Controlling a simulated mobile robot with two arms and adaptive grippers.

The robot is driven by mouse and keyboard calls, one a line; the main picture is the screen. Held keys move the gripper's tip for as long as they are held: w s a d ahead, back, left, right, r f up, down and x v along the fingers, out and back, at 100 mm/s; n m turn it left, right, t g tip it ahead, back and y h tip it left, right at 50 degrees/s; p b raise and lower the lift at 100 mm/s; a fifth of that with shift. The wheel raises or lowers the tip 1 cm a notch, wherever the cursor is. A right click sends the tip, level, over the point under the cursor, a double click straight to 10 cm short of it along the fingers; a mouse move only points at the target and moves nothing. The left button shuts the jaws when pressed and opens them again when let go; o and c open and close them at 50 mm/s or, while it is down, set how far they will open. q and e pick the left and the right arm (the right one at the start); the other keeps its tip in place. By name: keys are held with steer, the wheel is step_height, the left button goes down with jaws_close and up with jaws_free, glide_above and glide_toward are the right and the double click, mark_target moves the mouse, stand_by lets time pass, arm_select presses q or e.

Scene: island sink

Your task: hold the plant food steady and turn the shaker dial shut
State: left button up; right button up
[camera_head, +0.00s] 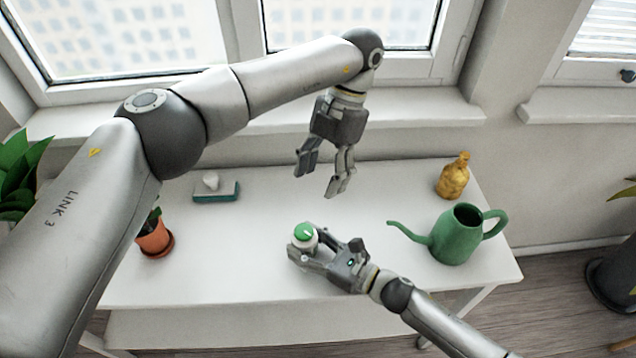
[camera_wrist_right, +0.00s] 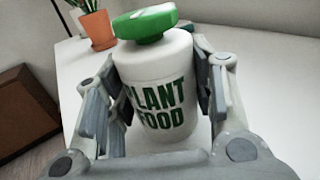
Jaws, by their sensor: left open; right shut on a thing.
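The plant food (camera_head: 306,243) is a white container that stands upright on the white table in the head view. Its green "PLANT FOOD" lettering shows in the right wrist view (camera_wrist_right: 160,95). Its green shaker dial (camera_head: 303,231) is on top; the dial also fills the top of the right wrist view (camera_wrist_right: 145,22). My right gripper (camera_head: 309,254) is shut on the container's body, with a finger on each side. My left gripper (camera_head: 319,182) is open and empty, above and behind the container, fingers pointing down. I cannot tell the dial's exact setting.
A green watering can (camera_head: 459,238) and an amber bottle (camera_head: 453,178) stand at right. A potted plant (camera_head: 154,238) and a teal tray with a white item (camera_head: 216,192) are at left. Windows rise behind the table. The table's middle is mostly clear.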

steer(key=o, duration=1.2)
steer(key=shift+c, duration=0.2)
